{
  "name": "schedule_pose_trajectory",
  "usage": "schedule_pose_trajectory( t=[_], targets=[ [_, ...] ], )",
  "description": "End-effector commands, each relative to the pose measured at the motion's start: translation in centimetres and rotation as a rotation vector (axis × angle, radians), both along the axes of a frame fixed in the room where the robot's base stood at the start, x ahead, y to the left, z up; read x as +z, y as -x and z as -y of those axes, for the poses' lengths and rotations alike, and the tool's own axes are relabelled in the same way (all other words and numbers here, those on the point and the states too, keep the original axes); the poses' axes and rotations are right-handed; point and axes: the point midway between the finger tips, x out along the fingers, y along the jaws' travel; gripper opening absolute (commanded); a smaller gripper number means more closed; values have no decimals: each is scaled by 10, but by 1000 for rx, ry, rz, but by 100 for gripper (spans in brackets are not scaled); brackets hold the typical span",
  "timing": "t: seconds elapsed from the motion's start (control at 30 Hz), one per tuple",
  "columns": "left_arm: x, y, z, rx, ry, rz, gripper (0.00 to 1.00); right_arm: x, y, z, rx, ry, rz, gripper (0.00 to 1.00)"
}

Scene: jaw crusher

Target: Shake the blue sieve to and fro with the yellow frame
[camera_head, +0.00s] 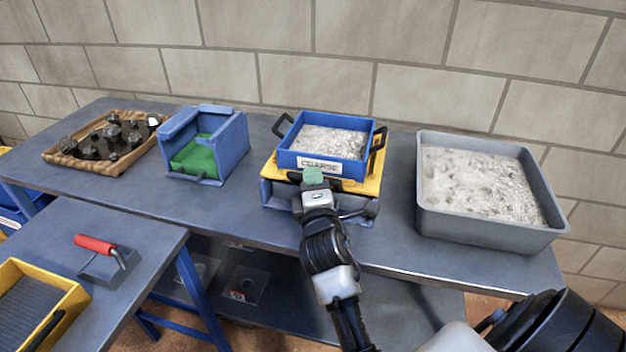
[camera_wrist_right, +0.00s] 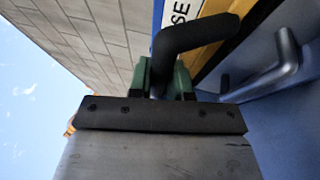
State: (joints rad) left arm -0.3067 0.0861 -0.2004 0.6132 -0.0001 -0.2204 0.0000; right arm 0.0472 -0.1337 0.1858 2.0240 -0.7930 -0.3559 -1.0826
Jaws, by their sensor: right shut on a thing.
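The blue sieve (camera_head: 286,159), filled with pale grey crushed material, sits in the yellow frame (camera_head: 373,184) on the back bench. It has black side handles and a front label reading "COARSE". My right gripper (camera_head: 314,178) is at the front middle of the frame. In the right wrist view, the gripper's green pads (camera_wrist_right: 165,80) are shut on a black bent handle (camera_wrist_right: 205,36) in front of the label and a yellow strip. Where this handle joins the frame is hidden. My left gripper is not in view.
A grey-blue box (camera_head: 352,205) is under the frame. A grey tub (camera_head: 490,232) of pale material stands right, a blue box (camera_head: 237,135) with a green inside left, then a wooden tray (camera_head: 62,160) of dark rocks. The front-left table holds a red-handled tool (camera_head: 95,244) and yellow tray (camera_head: 72,304).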

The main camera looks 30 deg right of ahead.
Motion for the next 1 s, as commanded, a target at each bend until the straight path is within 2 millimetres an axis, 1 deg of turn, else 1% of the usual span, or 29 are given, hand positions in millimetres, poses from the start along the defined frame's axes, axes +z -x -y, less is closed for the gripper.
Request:
schedule_pose_trajectory(
  t=[0.17, 0.33, 0.47, 0.77, 0.8, 0.83, 0.87, 1.0],
  targets=[
    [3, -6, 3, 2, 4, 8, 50, 2, -4, 4, 0, 3, 1, 0],
    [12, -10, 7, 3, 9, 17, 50, 4, -24, 28, 0, 6, 4, 0],
    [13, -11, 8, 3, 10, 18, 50, 3, -35, 40, 0, 3, 4, 0],
    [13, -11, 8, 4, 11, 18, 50, 3, -36, 43, -1, 2, 6, 0],
    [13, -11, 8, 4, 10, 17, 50, 3, -36, 43, -1, 3, 6, 22],
    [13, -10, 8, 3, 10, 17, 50, 3, -36, 43, -1, 3, 6, 27],
    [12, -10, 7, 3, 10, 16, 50, 3, -36, 43, -1, 3, 6, 29],
    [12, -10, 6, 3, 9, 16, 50, 2, -36, 43, -1, 2, 4, 29]
  ],
)
